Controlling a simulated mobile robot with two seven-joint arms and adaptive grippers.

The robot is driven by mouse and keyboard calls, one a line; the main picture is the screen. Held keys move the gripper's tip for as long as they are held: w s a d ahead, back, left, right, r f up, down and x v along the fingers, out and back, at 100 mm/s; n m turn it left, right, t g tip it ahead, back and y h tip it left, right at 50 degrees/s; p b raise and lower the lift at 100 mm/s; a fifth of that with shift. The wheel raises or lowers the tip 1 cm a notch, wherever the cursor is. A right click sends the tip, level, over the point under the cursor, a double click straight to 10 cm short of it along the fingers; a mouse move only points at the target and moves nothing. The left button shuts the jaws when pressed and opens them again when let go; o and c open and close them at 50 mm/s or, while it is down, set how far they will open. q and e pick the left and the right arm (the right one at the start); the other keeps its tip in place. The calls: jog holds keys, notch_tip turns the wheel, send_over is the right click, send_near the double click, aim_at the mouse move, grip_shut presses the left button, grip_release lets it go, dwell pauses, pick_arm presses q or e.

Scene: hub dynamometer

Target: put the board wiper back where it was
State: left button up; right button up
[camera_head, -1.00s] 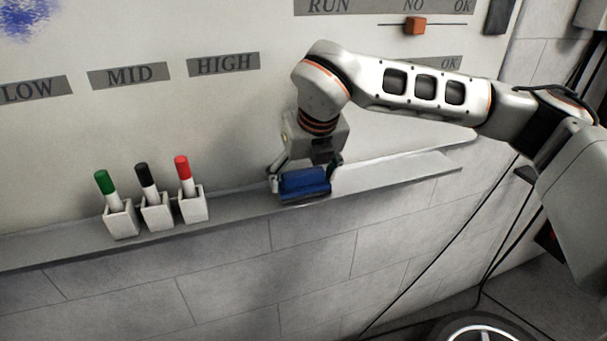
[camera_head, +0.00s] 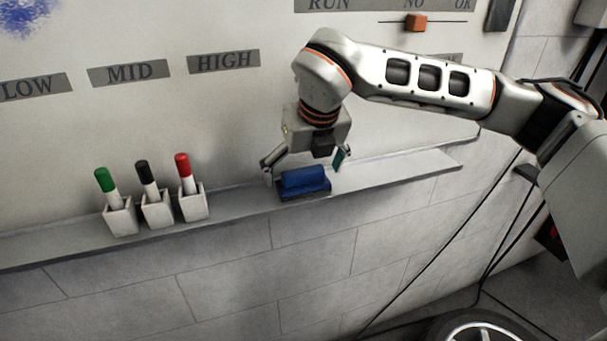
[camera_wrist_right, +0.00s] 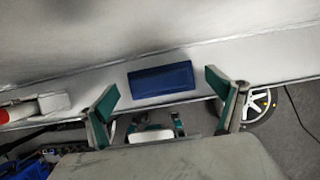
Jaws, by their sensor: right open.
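The blue board wiper (camera_head: 304,182) lies on the grey ledge (camera_head: 395,178) below the whiteboard, right of the marker holders. My right gripper (camera_head: 306,168) is just above and behind it, with its fingers spread wider than the wiper and nothing between them in contact. In the right wrist view the wiper (camera_wrist_right: 162,80) lies flat on the ledge, beyond and between the two open fingertips (camera_wrist_right: 163,93), with gaps on both sides.
Three white holders with a green marker (camera_head: 105,182), a black marker (camera_head: 146,174) and a red marker (camera_head: 184,168) stand on the ledge to the left. An orange slider (camera_head: 415,23) is on the board above. The ledge right of the wiper is clear.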

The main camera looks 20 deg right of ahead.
jog(key=v, duration=1)
jog(key=shift+r+b, duration=0.4)
jog(key=shift+s, duration=0.15)
